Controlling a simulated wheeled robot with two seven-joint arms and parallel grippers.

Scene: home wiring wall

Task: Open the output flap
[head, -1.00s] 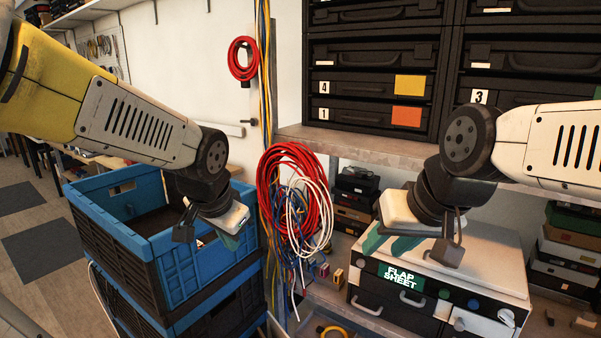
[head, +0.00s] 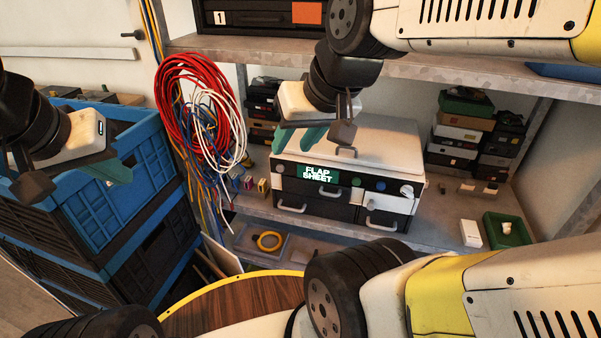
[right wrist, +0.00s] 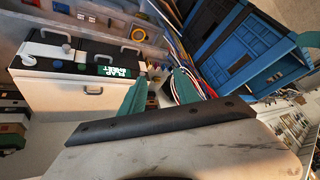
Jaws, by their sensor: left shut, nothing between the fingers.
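The machine has a white top (head: 390,145), a dark front and a green display reading "FLAP SHEET" (head: 317,174). Below the display are dark front panels with pale bar handles (head: 325,192); a white knob (head: 408,190) sits at the right. A small bar handle (head: 347,152) is at the top's front edge. All visible panels look closed; which is the output flap I cannot tell. My right gripper (head: 302,136) is above the machine's left part, open and empty; its separated green fingers show in the right wrist view (right wrist: 160,92). My left gripper (head: 118,168) is shut and empty by the blue crates.
Blue crates (head: 90,215) are stacked at the left. Red and white cable coils (head: 195,105) hang left of the machine. A shelf (head: 440,72) runs above it. Boxes (head: 460,135) and a green tray (head: 506,232) are at the right. A round wooden top (head: 235,302) is in front.

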